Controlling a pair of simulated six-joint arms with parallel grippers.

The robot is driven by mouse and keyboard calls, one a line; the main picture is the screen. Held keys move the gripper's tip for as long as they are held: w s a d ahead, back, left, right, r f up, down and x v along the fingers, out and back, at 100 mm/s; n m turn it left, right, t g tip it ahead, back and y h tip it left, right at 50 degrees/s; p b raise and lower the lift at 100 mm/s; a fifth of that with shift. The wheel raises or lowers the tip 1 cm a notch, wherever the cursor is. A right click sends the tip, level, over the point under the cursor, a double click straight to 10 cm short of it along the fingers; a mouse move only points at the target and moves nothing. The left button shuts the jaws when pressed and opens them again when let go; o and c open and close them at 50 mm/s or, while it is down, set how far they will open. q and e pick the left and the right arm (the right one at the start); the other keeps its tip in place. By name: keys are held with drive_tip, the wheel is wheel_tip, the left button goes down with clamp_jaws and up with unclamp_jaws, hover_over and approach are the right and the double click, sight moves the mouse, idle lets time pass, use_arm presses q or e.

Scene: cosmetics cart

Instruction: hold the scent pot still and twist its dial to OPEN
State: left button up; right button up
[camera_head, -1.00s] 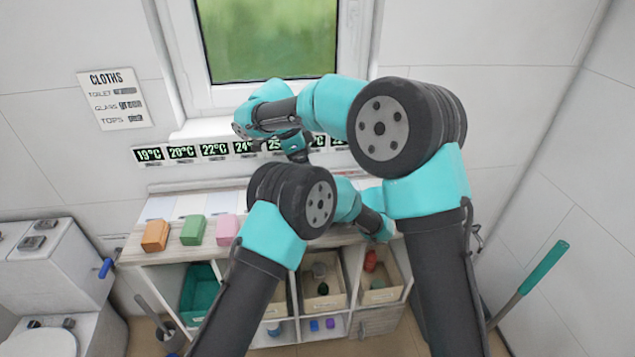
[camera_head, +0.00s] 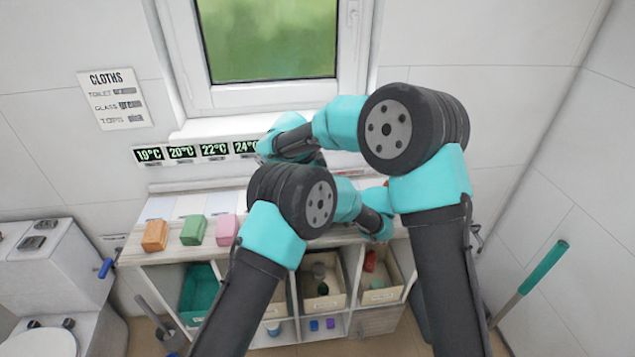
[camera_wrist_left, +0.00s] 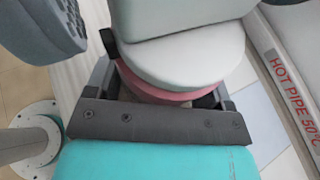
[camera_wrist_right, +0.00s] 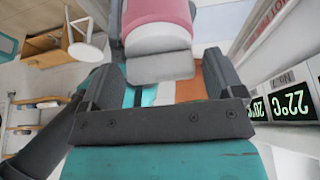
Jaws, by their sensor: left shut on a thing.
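The scent pot is hidden behind my arms in the head view. In the left wrist view the scent pot (camera_wrist_left: 195,62) shows as a pale round body with a pink-red band, and my left gripper (camera_wrist_left: 170,85) is shut on it. A pale grey-green block covers its upper part there. In the right wrist view the pot (camera_wrist_right: 157,12) is pink, with a light grey block-like part, seemingly the dial (camera_wrist_right: 160,66), facing my right gripper (camera_wrist_right: 163,82). The right fingers are open on either side of this part, with gaps visible. The dial's marking is not readable.
Orange (camera_head: 155,235), green (camera_head: 194,230) and pink (camera_head: 226,229) blocks sit on the cart top's left part. Temperature displays (camera_head: 182,153) line the wall behind. A hot pipe label (camera_wrist_left: 295,100) is close by the left gripper. Bins (camera_head: 325,300) are below.

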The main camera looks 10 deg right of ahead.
drive_tip(key=c, duration=0.8)
drive_tip(key=shift+n+t, duration=0.3)
drive_tip(key=shift+n, duration=0.5)
drive_tip(key=o, duration=1)
drive_tip(key=shift+c, duration=0.2)
drive_tip(key=shift+r, duration=0.1)
drive_tip(key=v, duration=1.2)
